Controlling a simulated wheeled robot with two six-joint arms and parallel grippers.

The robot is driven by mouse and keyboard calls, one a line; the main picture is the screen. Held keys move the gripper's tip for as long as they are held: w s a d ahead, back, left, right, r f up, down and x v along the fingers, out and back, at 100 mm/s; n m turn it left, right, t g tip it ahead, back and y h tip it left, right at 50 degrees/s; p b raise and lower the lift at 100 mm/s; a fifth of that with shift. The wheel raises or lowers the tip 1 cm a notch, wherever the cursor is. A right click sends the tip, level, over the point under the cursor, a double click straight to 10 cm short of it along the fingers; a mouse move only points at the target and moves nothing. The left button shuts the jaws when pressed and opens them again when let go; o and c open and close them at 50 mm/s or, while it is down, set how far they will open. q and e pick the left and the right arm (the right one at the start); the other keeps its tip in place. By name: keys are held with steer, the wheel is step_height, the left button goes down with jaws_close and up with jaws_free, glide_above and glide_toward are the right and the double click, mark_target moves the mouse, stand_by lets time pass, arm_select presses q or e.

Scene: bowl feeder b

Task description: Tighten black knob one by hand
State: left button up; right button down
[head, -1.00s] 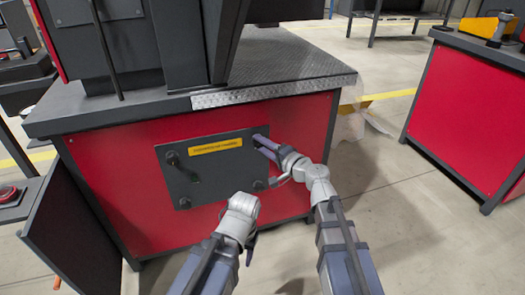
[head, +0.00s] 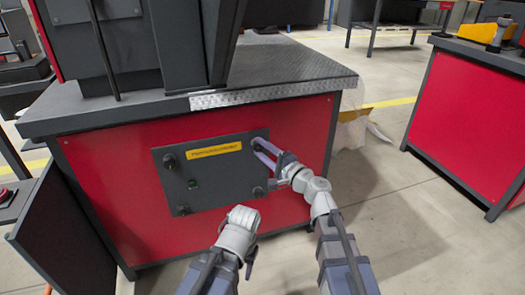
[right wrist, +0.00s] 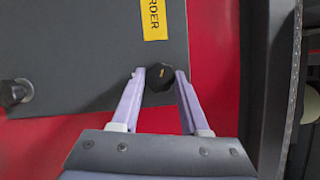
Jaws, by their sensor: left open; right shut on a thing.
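A dark panel (head: 218,172) on the red cabinet front carries black knobs near its corners. The upper-right black knob (right wrist: 160,77) sits between the fingertips of my right gripper (right wrist: 159,74), which is shut on it. In the head view my right gripper (head: 265,152) reaches this corner from the right, and its fingers partly cover the knob. Other knobs are at the upper left (head: 169,161), lower left (head: 182,210) and lower right (head: 259,192). My left gripper (head: 242,214) is open, below the panel's lower edge, apart from the knobs; its fingers are hard to make out.
A yellow label (head: 214,149) is at the panel's top, and a small greenish part (head: 192,184) is below it. The metal-edged worktop (head: 270,90) juts out above. An open dark door (head: 62,232) stands at left.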

steer(key=shift+s, duration=0.1)
steer(key=shift+c, duration=2)
jaws_free()
steer(key=v, duration=0.7)
steer(key=shift+s+d, duration=0.25)
